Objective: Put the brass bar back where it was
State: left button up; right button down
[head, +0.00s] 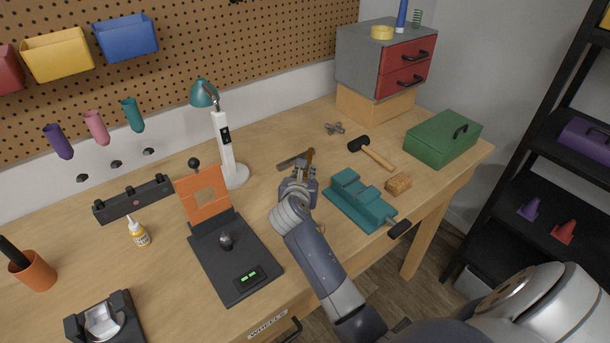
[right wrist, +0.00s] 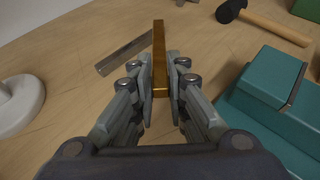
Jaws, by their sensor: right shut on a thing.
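The brass bar (right wrist: 158,50) is held between the fingers of my right gripper (right wrist: 160,82) in the right wrist view. It points away from the gripper, and its far part stands out beyond the fingertips. In the head view my right gripper (head: 300,172) is over the bench between the lamp and the teal vise, and a bit of the bar (head: 311,154) shows behind it. Whether the bar touches the bench is unclear. My left gripper is not in view.
A grey steel strip (right wrist: 124,53) lies just left of the bar. A teal vise (head: 352,198) stands close on the right, with a hammer (head: 372,154) behind it. A white lamp (head: 229,150) and an orange-and-black device (head: 235,262) stand left.

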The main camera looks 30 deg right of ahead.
jog(key=shift+f, duration=0.3)
jog(key=c, duration=1.6)
grip_release()
jog(key=shift+r, duration=0.2)
jog(key=shift+s+a+r, duration=0.15)
jog(key=shift+r, duration=0.05)
jog(key=v, duration=1.1)
jog(key=shift+s+a+r, duration=0.15)
jog(key=shift+s+a, duration=0.05)
jog(key=shift+s, duration=0.05)
